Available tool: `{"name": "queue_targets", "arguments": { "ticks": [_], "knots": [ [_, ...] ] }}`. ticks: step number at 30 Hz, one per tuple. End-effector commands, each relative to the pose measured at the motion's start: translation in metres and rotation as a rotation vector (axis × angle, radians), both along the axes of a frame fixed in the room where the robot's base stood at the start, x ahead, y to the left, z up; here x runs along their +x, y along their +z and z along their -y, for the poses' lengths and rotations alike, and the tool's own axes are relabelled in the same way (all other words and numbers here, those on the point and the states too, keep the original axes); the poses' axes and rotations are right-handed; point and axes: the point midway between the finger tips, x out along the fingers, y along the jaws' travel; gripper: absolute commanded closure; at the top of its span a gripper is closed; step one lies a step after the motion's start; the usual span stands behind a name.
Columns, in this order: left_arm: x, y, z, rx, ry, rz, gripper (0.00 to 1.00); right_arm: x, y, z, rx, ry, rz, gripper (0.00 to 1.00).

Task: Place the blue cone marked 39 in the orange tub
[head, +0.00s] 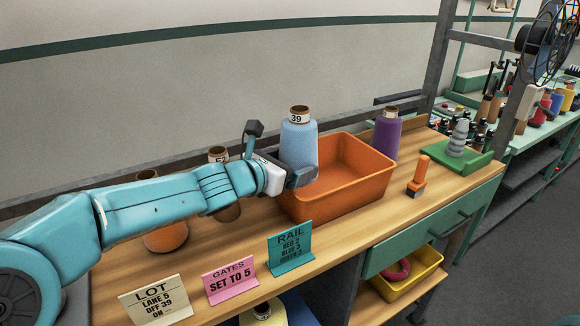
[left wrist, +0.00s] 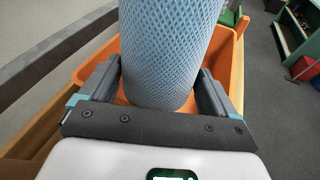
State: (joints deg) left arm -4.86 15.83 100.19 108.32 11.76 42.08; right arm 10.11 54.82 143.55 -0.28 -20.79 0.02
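The blue cone marked 39 (head: 299,145) stands upright at the left end of the orange tub (head: 345,203), within or just above its opening. My left gripper (head: 301,178) reaches in from the left at the cone's lower part. In the left wrist view the blue cone (left wrist: 168,50) is between the two fingers of my left gripper (left wrist: 158,85), which appear closed against its sides. The orange tub's wall (left wrist: 234,70) shows behind it. Whether the cone's base touches the tub floor I cannot tell. My right gripper is not in view.
A purple cone (head: 385,138) stands behind the tub. An orange-handled tool (head: 419,176) and a green tray (head: 470,162) are to the right. Brown and orange cones are partly hidden behind my left arm. Sign cards (head: 290,247) line the front edge.

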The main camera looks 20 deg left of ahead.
Motion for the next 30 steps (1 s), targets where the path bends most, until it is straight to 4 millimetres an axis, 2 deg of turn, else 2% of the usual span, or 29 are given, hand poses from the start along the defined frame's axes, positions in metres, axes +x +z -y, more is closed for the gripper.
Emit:
{"name": "queue_targets", "arguments": {
  "ticks": [7, 11, 24, 30],
  "knots": [
    [0.0, -0.001, 0.0, 0.0, 0.0, -0.001, 0.0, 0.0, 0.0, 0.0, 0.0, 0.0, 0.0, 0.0],
    [-0.009, 0.003, -0.005, 0.0, 0.002, 0.0, 0.0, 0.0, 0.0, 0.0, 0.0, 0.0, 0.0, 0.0],
    [-0.091, 0.028, -0.04, 0.001, 0.003, 0.001, 0.0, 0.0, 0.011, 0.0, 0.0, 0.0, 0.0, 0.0],
    [-0.106, 0.03, -0.046, 0.0, 0.001, -0.002, 0.0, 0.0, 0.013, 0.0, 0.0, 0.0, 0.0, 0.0]
  ]
}}
